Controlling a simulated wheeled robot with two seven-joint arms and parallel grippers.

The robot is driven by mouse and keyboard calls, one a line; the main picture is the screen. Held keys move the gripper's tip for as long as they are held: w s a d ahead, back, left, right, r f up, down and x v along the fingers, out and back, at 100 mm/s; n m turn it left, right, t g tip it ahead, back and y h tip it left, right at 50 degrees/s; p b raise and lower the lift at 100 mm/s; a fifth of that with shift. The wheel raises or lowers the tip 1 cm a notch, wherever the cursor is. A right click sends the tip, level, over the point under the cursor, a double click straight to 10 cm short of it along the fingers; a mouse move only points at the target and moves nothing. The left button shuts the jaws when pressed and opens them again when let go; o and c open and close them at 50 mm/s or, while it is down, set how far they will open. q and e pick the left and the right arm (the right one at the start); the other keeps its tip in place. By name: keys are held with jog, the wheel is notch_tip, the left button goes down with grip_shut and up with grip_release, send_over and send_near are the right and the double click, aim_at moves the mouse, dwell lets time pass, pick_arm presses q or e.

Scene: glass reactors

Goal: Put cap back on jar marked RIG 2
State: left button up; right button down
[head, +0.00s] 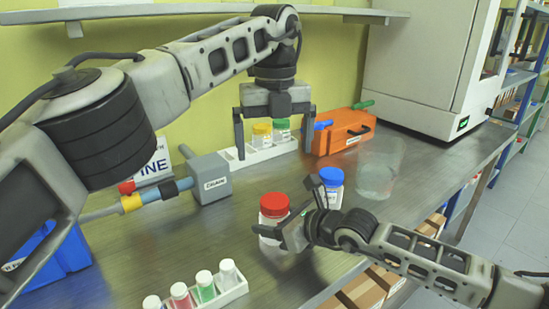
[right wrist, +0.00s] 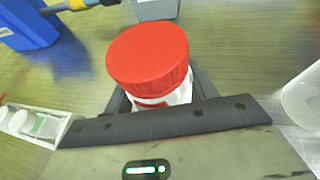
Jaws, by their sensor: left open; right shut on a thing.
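A jar with a red cap (head: 274,205) stands on the bench, and its cap (right wrist: 149,56) fills the middle of the right wrist view. My right gripper (head: 288,232) is shut on this red-capped jar, below the cap. A jar with a blue cap (head: 331,177) stands just behind and to the right. My left gripper (head: 275,148) is open and empty, pointing down in front of a white rack (head: 256,155) with a yellow-capped jar (head: 262,133) and a green-capped one (head: 281,130). The writing on the jars is too small or hidden, so I cannot tell which is RIG 2.
An orange case (head: 341,132) and a clear glass vessel (head: 378,170) stand at the right. A grey block (head: 208,180) with a pipe is at the left. A vial rack (head: 218,296) is at the front, a blue bin (head: 52,258) at far left. Bench between is clear.

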jog(key=shift+c, duration=1.9)
grip_release()
jog(key=b+v, duration=0.2)
jog(key=v, duration=1.3)
jog(key=shift+s+d+r, duration=0.3)
